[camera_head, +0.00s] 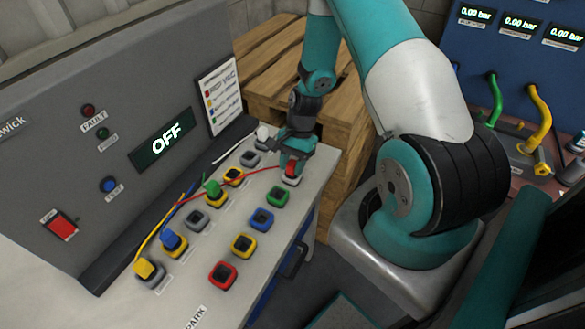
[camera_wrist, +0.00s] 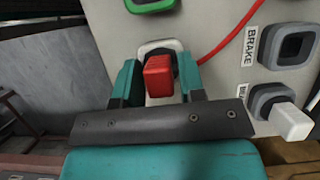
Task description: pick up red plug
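The red plug (camera_head: 291,169) sits in a light-framed socket at the far right end of the sloped panel, with a red cable running left from it. In the wrist view the red plug (camera_wrist: 158,78) is upright between the two fingers, its socket (camera_wrist: 160,46) just behind it. My gripper (camera_head: 294,158) reaches down over the plug from above; in the wrist view (camera_wrist: 160,80) one teal finger stands on each side of it. A narrow gap shows on the right side; the left finger looks very close. The gripper looks open around the plug, which is seated in the socket.
Yellow (camera_head: 144,268), blue (camera_head: 170,240) and green (camera_head: 213,188) plugs stand in sockets to the left. A white plug (camera_wrist: 291,121) is close by on the right in the wrist view. Empty coloured sockets fill the front rows. Wooden pallets (camera_head: 280,60) stand behind.

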